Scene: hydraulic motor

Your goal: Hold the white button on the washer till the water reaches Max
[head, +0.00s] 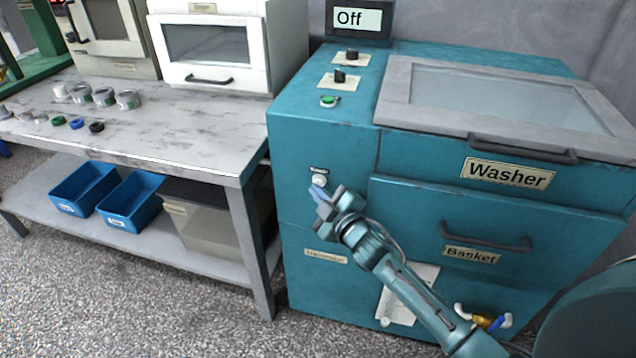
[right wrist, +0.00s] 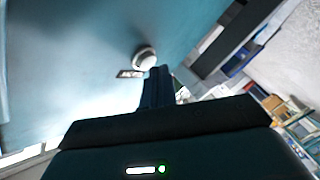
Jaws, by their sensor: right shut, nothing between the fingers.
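The teal washer (head: 420,195) fills the right half of the head view. Its white button (head: 319,180) is on the front face at the upper left, under a small label. My right gripper (head: 318,191) is shut and empty, its blue fingertips at the button. In the right wrist view the button (right wrist: 145,58) shows just beyond the shut fingertips (right wrist: 158,70); I cannot tell whether they touch or press it. The display (head: 349,18) on top reads "Off". The water level is not readable. My left gripper is not in view.
A grey workbench (head: 190,145) stands left of the washer with metal rings and small caps on it. Blue bins (head: 130,199) sit on its lower shelf. The washer's lid handle (head: 520,148) and basket handle (head: 485,240) stick out near my right arm.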

